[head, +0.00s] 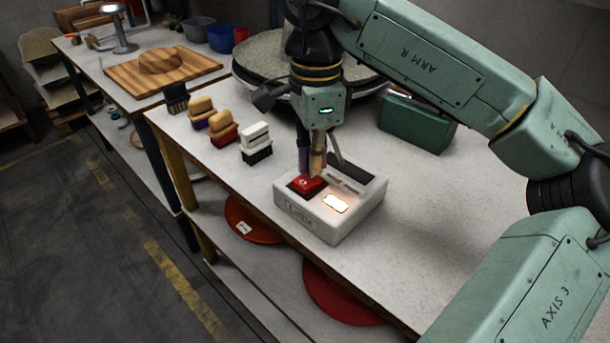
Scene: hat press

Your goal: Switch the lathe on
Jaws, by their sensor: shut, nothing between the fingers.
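A white control box (355,213) sits near the front edge of the workbench. It has a red switch (304,186) on its left and a brightly glowing light (335,204) on its right. My gripper (312,170) points down over the box, shut and empty, with its tips right at the red switch. I cannot tell whether the tips touch the switch, and they hide part of it. The large round disc (262,57) behind my gripper may be the lathe's turntable. My arm covers part of it.
Several brushes (222,128) stand in a row left of the box. A green case (417,124) stands behind it to the right. A wooden board (195,68) lies on another table. Red discs (340,293) rest on the lower shelf. The bench's right part is clear.

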